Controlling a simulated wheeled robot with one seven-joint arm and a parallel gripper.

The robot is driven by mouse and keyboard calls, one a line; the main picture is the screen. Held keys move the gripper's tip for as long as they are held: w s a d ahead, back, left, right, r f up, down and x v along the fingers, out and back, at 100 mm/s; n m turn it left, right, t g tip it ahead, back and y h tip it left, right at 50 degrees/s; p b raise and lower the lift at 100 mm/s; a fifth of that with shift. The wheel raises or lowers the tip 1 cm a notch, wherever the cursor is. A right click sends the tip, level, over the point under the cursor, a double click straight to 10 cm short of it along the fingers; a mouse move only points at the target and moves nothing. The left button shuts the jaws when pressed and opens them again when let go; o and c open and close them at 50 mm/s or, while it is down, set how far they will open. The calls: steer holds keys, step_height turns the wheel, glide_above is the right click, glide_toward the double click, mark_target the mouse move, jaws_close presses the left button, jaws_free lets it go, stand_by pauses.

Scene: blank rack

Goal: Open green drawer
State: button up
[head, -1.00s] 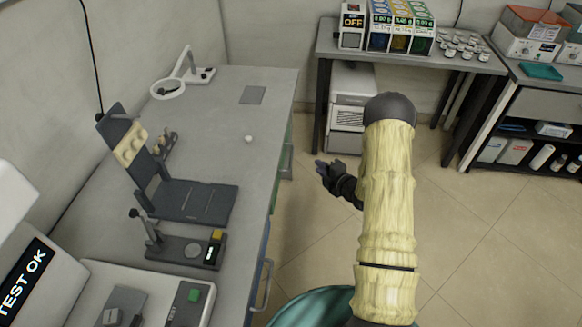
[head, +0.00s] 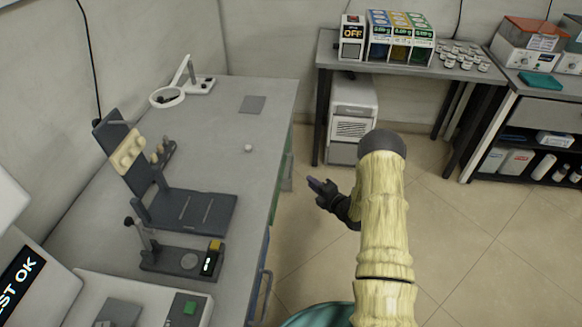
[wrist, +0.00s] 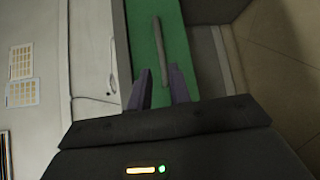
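The green drawer front (wrist: 185,50) fills the upper middle of the wrist view. A long grey bar handle (wrist: 160,45) runs up and down across it. My gripper (wrist: 160,72) is open, with two dark fingers apart. The lower end of the handle shows between the fingers in the picture; I cannot tell whether they reach around it. In the head view, my gripper (head: 313,183) points left toward the workbench side, where only a thin green strip (head: 283,150) of the drawer shows edge-on.
The workbench (head: 225,110) on the left carries a dark fixture (head: 190,210) and a magnifier lamp (head: 168,97). A blue drawer handle (head: 265,297) sticks out nearer me. A white cabinet (head: 352,120) stands under the back table (head: 325,65). The floor right of my arm is clear.

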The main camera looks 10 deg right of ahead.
mark_target(291, 166)
steer(key=x, duration=1.3)
steer(key=shift+a, duration=0.1)
jaws_close()
steer(key=shift+f, duration=0.1)
